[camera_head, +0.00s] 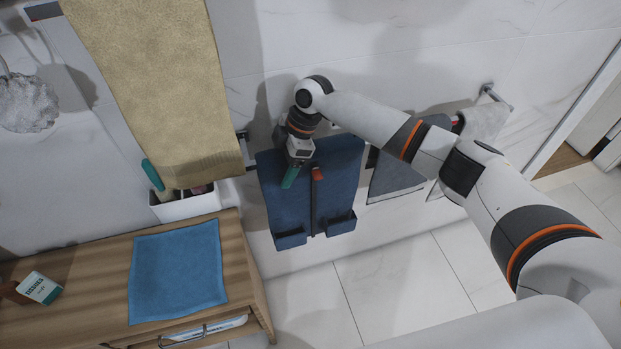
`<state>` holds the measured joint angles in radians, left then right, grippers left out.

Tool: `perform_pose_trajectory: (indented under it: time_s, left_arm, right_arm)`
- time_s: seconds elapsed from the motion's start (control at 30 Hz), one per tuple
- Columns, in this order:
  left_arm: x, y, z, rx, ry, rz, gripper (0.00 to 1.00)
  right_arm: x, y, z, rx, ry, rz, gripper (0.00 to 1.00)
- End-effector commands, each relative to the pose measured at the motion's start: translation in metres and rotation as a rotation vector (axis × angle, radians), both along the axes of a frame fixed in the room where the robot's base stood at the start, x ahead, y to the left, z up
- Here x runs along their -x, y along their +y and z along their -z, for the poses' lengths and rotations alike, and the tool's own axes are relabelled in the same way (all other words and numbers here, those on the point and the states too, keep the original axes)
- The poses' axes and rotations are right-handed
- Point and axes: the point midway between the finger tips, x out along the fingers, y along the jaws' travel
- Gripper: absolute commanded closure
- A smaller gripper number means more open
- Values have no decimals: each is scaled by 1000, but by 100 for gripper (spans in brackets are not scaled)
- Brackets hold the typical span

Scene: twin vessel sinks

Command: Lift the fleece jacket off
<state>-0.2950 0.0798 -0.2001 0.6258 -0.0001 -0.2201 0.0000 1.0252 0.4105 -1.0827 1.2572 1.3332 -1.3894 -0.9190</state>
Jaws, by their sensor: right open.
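The fleece jacket (286,205) is dark blue, with two pockets near its lower edge and a dark vertical strip with a red piece at its top. It hangs in front of the white tiled wall, from a rail largely hidden behind it and my arm. My right gripper (291,176) is open over the upper part of the jacket, pointing down, with a teal finger showing. I cannot tell whether it touches the cloth. My right forearm and wrist cover the area above the jacket. My left gripper is not seen.
A beige towel (160,85) hangs to the left, above a white caddy (188,206). A wooden cabinet (80,285) carries a blue cloth (178,272) and a small box (40,288). Grey cloth (396,178) hangs right of the jacket. The tiled floor (375,285) below is clear.

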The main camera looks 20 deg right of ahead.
Motion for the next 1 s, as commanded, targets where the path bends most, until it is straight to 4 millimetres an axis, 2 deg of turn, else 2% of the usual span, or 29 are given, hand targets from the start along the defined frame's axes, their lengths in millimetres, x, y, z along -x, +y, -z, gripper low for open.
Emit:
perform_pose_trajectory:
  time_s: [0.4,0.47,0.9,1.0]
  left_arm:
    - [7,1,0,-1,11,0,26]
    - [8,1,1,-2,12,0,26]
    - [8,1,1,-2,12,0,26]
    - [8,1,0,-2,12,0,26]
  right_arm:
    - [0,0,1,0,-1,0,22]
    - [0,0,1,0,-1,0,30]
    - [0,0,1,0,-1,0,100]
    - [-1,0,-1,-2,-3,0,100]
